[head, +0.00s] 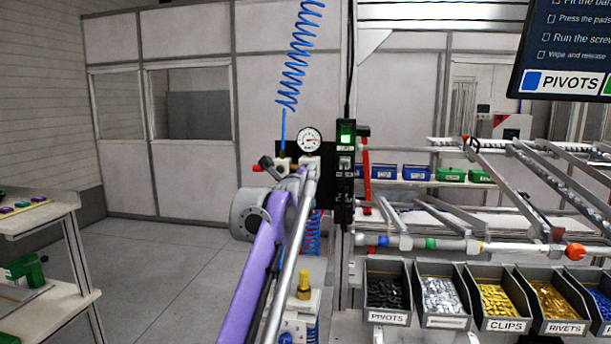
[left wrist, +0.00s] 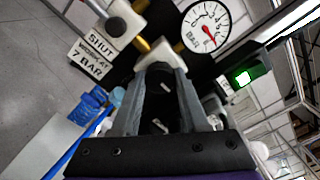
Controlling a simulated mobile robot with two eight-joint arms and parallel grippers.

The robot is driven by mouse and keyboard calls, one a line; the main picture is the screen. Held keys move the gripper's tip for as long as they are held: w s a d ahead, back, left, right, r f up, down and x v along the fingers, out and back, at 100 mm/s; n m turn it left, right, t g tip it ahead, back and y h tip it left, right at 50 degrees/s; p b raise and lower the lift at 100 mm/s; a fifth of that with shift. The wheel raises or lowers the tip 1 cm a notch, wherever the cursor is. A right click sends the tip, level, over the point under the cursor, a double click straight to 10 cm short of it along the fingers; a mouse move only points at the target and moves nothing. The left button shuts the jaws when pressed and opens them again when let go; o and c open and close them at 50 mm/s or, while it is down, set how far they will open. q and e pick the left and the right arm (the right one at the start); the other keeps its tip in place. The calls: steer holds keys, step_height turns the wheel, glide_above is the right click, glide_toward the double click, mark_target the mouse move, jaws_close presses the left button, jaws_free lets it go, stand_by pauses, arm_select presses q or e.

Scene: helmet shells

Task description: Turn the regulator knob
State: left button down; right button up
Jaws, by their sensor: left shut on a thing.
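The pressure gauge (head: 309,139) has a white round dial; in the left wrist view its dial (left wrist: 205,26) shows a red needle pointing to the lower right. My left gripper (left wrist: 165,78) is just below the gauge, its two grey fingers shut on the regulator knob (left wrist: 160,100), which shows as a dark shape between them. A pale regulator body and brass fittings (left wrist: 163,50) sit beyond the fingertips. In the head view my left gripper (head: 309,170) and purple arm hide the knob. My right gripper is not in view.
A sign (left wrist: 88,62) reads "WORK AT 7 BAR". A black post with a green-lit box (head: 346,133) stands close to the right of the gauge. A blue coiled hose (head: 298,55) hangs above. Parts bins (head: 387,318) line the lower right.

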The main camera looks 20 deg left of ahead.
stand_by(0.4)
arm_select(q)
steer(key=shift+c, duration=2.1)
jaws_free()
steer(key=b+v, duration=0.3)
steer(key=v, duration=0.8)
